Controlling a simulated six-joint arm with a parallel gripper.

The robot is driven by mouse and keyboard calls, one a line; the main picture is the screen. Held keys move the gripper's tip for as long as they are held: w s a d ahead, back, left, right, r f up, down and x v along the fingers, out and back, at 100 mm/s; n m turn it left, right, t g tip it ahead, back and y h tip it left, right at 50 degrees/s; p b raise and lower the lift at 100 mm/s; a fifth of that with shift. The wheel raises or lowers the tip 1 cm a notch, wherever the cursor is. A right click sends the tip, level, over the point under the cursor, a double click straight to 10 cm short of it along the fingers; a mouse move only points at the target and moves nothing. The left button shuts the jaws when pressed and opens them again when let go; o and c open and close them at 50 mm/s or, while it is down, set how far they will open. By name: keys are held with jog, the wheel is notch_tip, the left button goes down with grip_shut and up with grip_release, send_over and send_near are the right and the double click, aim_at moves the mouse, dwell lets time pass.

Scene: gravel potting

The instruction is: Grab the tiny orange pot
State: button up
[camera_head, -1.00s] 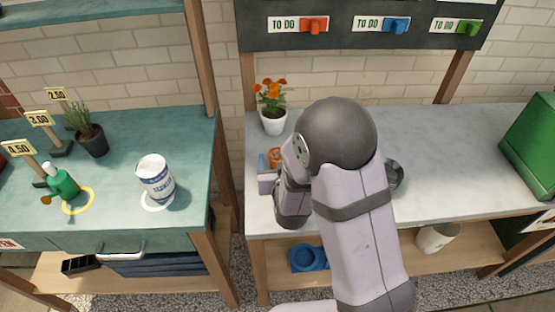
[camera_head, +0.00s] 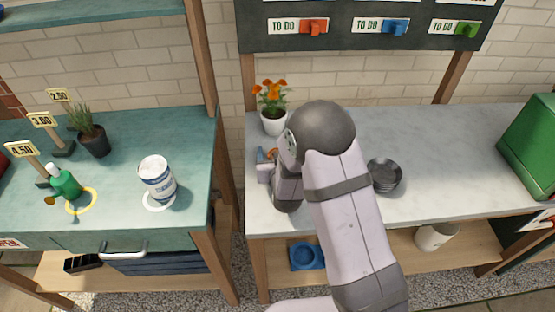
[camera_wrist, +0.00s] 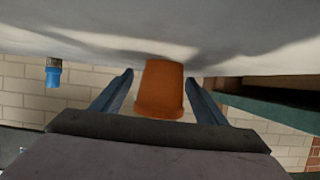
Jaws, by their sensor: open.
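The tiny orange pot (camera_wrist: 161,90) fills the middle of the wrist view, which shows the scene upside down. Its base rests on the pale worktop. My gripper (camera_wrist: 159,80) is open, with one finger on each side of the pot. A small gap shows on the left; the right finger is very close, and contact there cannot be told. In the head view, only a bit of the orange pot (camera_head: 271,153) shows at the left end of the marble table; my arm hides most of it and most of the gripper.
A white pot with orange flowers (camera_head: 274,118) stands behind the gripper near the wall. Dark stacked bowls (camera_head: 384,175) sit right of my arm. A green box (camera_head: 530,145) is at the far right. The table between is clear. A teal table (camera_head: 120,210) stands left, across a gap.

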jog(key=c, duration=1.2)
jog(key=shift+r, duration=0.1)
notch_tip(320, 180, up, 10)
